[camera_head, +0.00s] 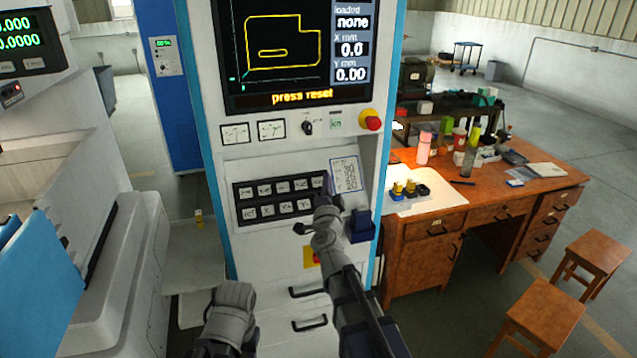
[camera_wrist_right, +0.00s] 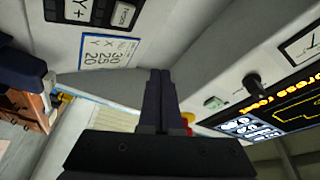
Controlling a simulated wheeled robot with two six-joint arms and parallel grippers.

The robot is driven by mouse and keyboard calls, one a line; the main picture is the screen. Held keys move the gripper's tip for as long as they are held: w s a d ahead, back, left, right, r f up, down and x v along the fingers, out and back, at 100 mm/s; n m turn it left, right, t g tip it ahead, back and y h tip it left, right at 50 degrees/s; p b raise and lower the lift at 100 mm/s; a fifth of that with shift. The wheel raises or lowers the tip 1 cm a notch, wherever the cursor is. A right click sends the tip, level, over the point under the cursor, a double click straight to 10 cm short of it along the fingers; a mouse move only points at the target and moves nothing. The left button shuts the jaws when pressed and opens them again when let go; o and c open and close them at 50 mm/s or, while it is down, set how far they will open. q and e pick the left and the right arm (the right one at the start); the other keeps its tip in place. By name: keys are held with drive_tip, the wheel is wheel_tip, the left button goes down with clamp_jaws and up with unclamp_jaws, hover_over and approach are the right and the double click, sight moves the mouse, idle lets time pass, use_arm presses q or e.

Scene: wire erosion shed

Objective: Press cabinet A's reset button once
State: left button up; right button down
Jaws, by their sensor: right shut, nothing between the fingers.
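A white control cabinet (camera_head: 215,130) with blue edges stands in front of me in the head view. Its screen (camera_head: 285,50) reads "press reset" in orange; it also shows at the right of the wrist view (camera_wrist_right: 275,115). Below the screen are a black rotary knob (camera_head: 308,128), a small green-marked part (camera_head: 336,122) and a red mushroom button (camera_head: 373,124). A black keypad (camera_head: 280,198) has two rows of keys; I cannot read which is reset. My right gripper (camera_head: 325,187) is shut and empty in front of the keypad's right end; its fingertips also show in the wrist view (camera_wrist_right: 161,73).
A white card (camera_head: 345,176) with numbers is beside the keypad. A dark blue box (camera_head: 361,226) sticks out below it. A wooden desk (camera_head: 430,252) with bottles and two stools (camera_head: 540,325) stand right. A white machine (camera_head: 135,265) stands left. My left arm shows low at centre.

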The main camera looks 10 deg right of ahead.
sight(320, 184)
drive_tip(key=shift+w, duration=0.1)
drive_tip(key=shift+w+a+f+b, duration=0.1)
drive_tip(key=shift+w+f+b, duration=0.75)
drive_tip(key=shift+w, duration=0.3)
drive_tip(key=shift+w+f+b, duration=0.85)
drive_tip(key=shift+w, duration=0.35)
drive_tip(key=shift+w+a+f+b, duration=0.1)
drive_tip(key=shift+w+f+b, duration=0.75)
drive_tip(key=shift+w, duration=0.3)
drive_tip(key=shift+w+f, duration=0.25)
drive_tip(key=shift+w, duration=0.1)
drive_tip(key=shift+w+f+b, duration=0.25)
drive_tip(key=shift+w+b, duration=0.05)
drive_tip(key=shift+b, duration=0.15)
drive_tip(key=shift+s+r, duration=0.1)
drive_tip(key=shift+r, duration=0.05)
drive_tip(key=shift+s+r+p, duration=0.35)
drive_tip(key=shift+s+p, duration=0.15)
drive_tip(key=shift+s, duration=0.1)
